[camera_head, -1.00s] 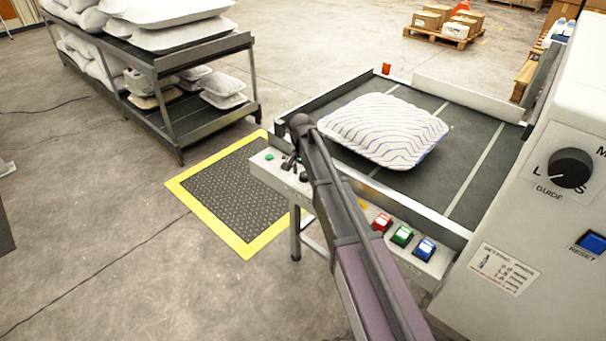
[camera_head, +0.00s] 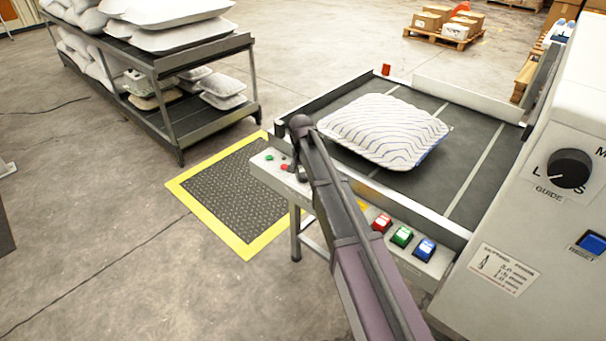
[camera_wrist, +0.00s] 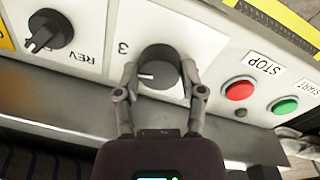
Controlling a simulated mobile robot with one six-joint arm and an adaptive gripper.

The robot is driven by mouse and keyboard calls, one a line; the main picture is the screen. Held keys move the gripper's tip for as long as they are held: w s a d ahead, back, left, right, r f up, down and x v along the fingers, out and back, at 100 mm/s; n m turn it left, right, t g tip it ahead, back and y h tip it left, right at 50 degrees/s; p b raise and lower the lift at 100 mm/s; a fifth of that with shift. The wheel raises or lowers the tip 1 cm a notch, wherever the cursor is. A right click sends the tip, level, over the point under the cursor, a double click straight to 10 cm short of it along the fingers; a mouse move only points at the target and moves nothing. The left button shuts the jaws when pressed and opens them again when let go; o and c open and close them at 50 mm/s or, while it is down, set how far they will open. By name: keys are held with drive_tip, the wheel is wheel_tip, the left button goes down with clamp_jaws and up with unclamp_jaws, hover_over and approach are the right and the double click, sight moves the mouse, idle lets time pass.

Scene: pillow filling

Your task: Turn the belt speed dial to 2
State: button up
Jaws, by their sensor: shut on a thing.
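In the wrist view, a round black dial (camera_wrist: 158,68) with a white pointer line sits on a white plate. A "3" is printed at its left, and the pointer is on the dial's left side, toward that number. Other scale marks are hidden or out of view. My gripper (camera_wrist: 158,80) has one finger on each side of the dial and is shut on it. In the head view my arm covers most of the dial and gripper at the front panel (camera_head: 335,205).
Beside the dial are a black REV knob (camera_wrist: 48,30), a red STOP button (camera_wrist: 238,89) and a green START button (camera_wrist: 285,105). A striped pillow (camera_head: 383,130) lies on the belt (camera_head: 470,140). Lit red, green and blue buttons (camera_head: 402,236) line the panel.

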drive_tip(key=n, duration=0.9)
drive_tip(key=shift+t, duration=0.3)
idle(0.3)
drive_tip(key=o, duration=1.2)
drive_tip(key=shift+c, duration=0.2)
drive_tip(key=shift+r, duration=0.1)
